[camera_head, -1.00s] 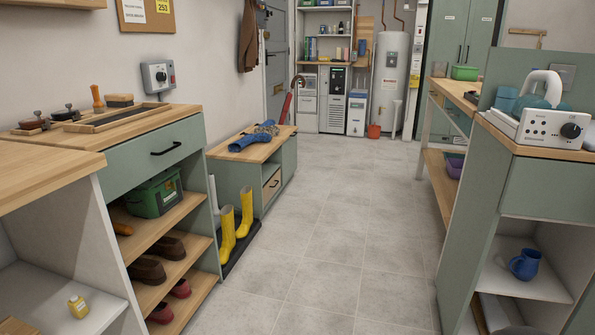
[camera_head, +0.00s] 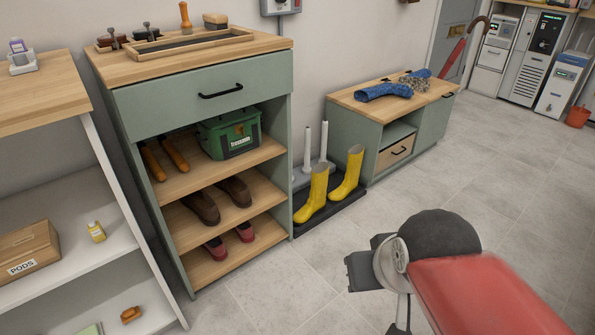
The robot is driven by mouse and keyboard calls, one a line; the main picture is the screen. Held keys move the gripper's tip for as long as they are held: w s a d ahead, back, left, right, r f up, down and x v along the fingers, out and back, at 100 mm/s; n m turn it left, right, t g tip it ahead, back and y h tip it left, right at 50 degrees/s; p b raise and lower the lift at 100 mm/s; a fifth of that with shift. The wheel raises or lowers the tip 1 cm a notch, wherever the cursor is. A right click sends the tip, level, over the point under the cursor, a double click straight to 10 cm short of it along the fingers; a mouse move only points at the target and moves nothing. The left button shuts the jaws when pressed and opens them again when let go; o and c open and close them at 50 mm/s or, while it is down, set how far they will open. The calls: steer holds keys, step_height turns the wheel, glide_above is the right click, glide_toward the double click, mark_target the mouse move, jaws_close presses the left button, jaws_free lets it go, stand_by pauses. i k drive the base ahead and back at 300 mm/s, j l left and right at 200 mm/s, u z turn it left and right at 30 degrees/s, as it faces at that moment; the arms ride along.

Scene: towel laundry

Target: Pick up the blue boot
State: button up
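The blue boot (camera_head: 383,92) lies on its side on the wooden top of the low green bench (camera_head: 352,101). A grey patterned item and another blue piece lie just behind it; I cannot tell whether that piece is a second boot. My red and black arm enters at the lower right. Its end, my gripper (camera_head: 362,265), appears as a dark blocky part over the floor. It is well in front of the bench and apart from the boot. Its fingers are not clear enough to show whether it is open or shut.
Yellow boots (camera_head: 330,187) stand on a dark tray beside the bench. A green shelf unit (camera_head: 200,93) with shoes and a green box (camera_head: 229,134) stands left of them. White shelves (camera_head: 65,185) are at far left. The floor (camera_head: 350,240) before the bench is clear.

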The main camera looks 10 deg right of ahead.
mark_target(404, 90)
steer(key=i+l+u, duration=0.1)
steer(key=l, duration=0.25)
steer(key=z, duration=0.2)
steer(key=i+l+z, duration=0.15)
steer(key=i+z, duration=0.65)
steer(key=i+j, duration=0.1)
steer(key=i, duration=0.4)
steer(key=i+j+z, duration=0.15)
steer(key=i, duration=0.4)
steer(key=i+j, duration=0.15)
steer(key=i, duration=0.35)
steer(key=i+j+z, duration=0.1)
steer(key=i, duration=0.45)
steer(key=i+j, duration=0.15)
steer(key=j, duration=0.2)
